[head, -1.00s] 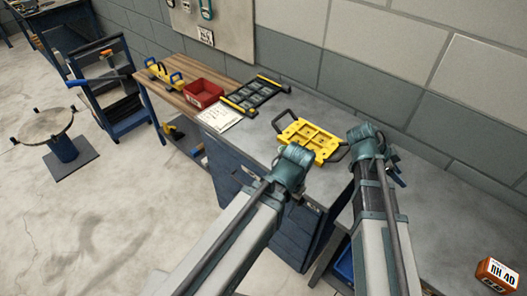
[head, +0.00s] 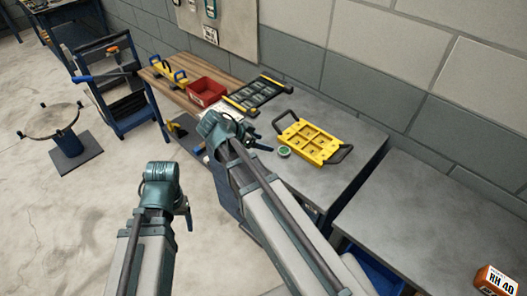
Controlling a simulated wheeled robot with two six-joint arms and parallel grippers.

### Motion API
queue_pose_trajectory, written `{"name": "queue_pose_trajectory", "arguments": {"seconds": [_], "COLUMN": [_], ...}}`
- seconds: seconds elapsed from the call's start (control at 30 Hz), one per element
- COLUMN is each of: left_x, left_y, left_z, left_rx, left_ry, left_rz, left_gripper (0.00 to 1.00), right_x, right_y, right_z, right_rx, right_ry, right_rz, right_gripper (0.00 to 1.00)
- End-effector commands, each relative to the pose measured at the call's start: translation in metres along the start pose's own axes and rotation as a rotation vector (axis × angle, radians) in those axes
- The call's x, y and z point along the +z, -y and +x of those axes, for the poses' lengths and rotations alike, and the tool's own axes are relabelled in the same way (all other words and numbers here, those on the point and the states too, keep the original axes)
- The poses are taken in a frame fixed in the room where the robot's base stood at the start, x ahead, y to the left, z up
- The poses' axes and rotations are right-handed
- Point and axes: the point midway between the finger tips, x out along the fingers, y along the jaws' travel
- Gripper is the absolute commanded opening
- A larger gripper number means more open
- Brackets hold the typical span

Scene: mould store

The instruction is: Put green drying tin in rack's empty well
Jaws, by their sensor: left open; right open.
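A small round green tin (head: 284,151) sits on the grey bench top, just left of the yellow tray. The yellow tray (head: 322,156) has black handles and several square wells; at this size I cannot tell which wells are empty. My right gripper (head: 260,140) is to the left of the green tin, near the bench's front edge; it is open and apart from the tin. My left gripper (head: 185,208) is further left, over the floor in front of the bench, and is open. The wrists hide much of both grippers.
A black frame with yellow ends (head: 258,95), a red bin (head: 207,91) and a yellow carrier (head: 166,75) stand further back. An orange box labelled RH 40 (head: 497,280) is at lower right. The grey bench top (head: 330,186) around the tray's front is clear.

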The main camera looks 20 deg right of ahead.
Motion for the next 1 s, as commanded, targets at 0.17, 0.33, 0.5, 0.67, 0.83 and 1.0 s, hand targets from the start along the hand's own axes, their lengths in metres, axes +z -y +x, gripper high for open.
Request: {"name": "queue_pose_trajectory", "arguments": {"seconds": [0.17, 0.33, 0.5, 0.67, 0.83, 1.0], "left_x": [-0.001, -0.003, -0.003, -0.004, -0.004, -0.004], "left_y": [-0.002, -0.004, -0.005, -0.006, -0.006, -0.007], "left_z": [0.015, 0.04, 0.056, 0.061, 0.061, 0.069], "left_rx": [0.0, 0.0, 0.0, 0.0, 0.0, 0.0], "left_ry": [0.0, 0.0, 0.0, 0.0, 0.0, 0.0], "left_rz": [0.0, 0.0, 0.0, 0.0, 0.0, 0.0], "left_gripper": [0.74, 0.74, 0.74, 0.74, 0.74, 0.74], "right_x": [0.003, 0.005, 0.003, 0.001, 0.0, 0.002], "right_y": [0.0, 0.0, 0.0, 0.0, 0.0, -0.001], "right_z": [0.018, 0.052, 0.076, 0.086, 0.087, 0.096], "right_rx": [0.001, 0.002, 0.001, 0.0, 0.0, 0.001], "right_ry": [0.0, 0.0, 0.0, 0.0, 0.0, 0.0], "right_rz": [0.001, 0.002, 0.002, 0.001, 0.0, 0.001], "right_gripper": [0.97, 0.97, 0.97, 0.97, 0.97, 0.97]}}
